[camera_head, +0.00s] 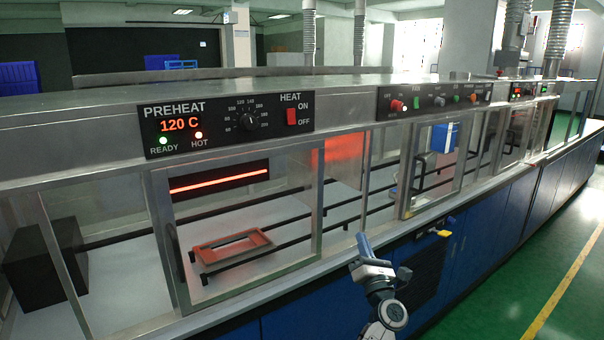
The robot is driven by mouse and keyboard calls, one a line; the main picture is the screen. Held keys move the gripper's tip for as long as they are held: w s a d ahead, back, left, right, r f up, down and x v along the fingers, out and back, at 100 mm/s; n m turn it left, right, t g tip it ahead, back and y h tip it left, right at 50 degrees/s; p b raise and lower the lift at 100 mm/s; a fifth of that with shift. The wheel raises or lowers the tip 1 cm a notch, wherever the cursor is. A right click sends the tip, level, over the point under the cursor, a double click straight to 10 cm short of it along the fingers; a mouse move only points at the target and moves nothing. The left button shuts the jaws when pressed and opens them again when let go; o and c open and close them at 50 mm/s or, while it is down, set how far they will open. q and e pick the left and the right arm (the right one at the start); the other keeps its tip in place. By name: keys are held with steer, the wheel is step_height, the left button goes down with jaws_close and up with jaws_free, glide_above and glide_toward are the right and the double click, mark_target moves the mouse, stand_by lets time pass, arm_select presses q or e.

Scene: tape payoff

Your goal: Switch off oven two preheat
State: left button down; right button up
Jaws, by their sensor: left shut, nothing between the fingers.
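The nearest control panel (228,122) is marked PREHEAT and HEAT. Its display (180,124) reads 120 C, and the green READY lamp (163,141) and red HOT lamp (198,135) are lit. A black dial (248,121) sits in its middle. A red HEAT switch (291,117) sits beside the words ON and OFF; I cannot tell its position. Below, a heater bar (220,180) glows orange. No oven number is readable. My left gripper (362,243) is shut and empty, in front of the counter's edge, below and right of the switch, apart from it. My right gripper is not in view.
A second panel (435,96) with several coloured buttons is farther right. Glass doors (235,225) with metal frames line the front. A red tray (231,247) lies on dark rails inside. Blue cabinets (460,240) run below; the green floor at right is clear.

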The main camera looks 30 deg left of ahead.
arm_select(q)
steer(key=s+r+n+g, duration=0.3)
steer(key=s+r+n, duration=0.1)
steer(key=r+n, duration=0.5)
steer(key=s+a+r+n+g, duration=0.1)
steer(key=s+r+n+g, duration=0.2)
steer(key=r+n, duration=0.7)
steer(key=s+a+r+n+g+h+p, duration=0.1)
steer(key=s+r+n+g, duration=0.3)
steer(key=r+n, duration=0.5)
step_height(320, 180, up, 5)
steer(key=shift+s+f+n, duration=0.15)
steer(key=shift+s+n, duration=0.2)
steer(key=shift+n, duration=0.05)
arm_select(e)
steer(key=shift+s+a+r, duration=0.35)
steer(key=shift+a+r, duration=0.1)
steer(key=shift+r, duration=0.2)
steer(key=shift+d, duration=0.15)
arm_select(q)
steer(key=shift+a+g, duration=0.1)
steer(key=shift+g, duration=0.2)
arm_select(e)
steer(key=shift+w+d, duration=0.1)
